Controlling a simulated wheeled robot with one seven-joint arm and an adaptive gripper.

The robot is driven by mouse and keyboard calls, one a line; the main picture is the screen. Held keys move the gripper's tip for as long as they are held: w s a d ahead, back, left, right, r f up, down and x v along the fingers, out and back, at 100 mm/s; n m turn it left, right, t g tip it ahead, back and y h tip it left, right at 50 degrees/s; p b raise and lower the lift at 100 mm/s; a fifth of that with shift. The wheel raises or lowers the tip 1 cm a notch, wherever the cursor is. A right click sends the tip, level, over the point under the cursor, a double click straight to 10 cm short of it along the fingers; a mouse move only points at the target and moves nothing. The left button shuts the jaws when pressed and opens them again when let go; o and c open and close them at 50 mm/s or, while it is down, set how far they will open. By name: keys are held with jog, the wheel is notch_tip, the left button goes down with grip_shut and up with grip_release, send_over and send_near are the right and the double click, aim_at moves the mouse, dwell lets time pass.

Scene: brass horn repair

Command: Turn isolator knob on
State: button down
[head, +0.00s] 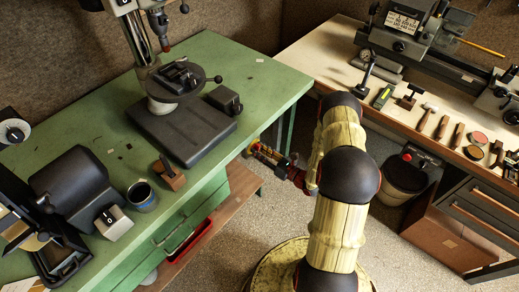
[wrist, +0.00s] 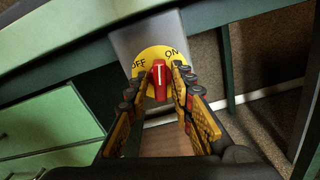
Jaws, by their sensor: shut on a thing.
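The isolator knob (wrist: 158,82) is red with a white line. It sits on a yellow plate (wrist: 150,54) marked OFF at left and ON at right, on a grey box (wrist: 130,36). The white line points up in the wrist view, between the two words. My gripper (wrist: 159,92) has one finger on each side of the knob and is shut on it. In the head view my gripper (head: 256,150) is at the right edge of the green bench. The knob cannot be made out there.
The green bench (head: 85,112) bears a drill press (head: 180,120), a mug (head: 142,196) and other tools. A pale bench (head: 305,58) with a lathe and hand tools stands at right. Open floor lies between the benches.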

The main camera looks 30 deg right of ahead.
jog(key=m+p, duration=0.1)
jog(key=m, duration=0.4)
jog(key=shift+m+p, duration=0.3)
jog(key=shift+p, duration=0.05)
dwell(0.5)
jog(key=c, duration=1.8)
grip_release()
jog(key=shift+c, duration=0.2)
jog(key=v, duration=1.2)
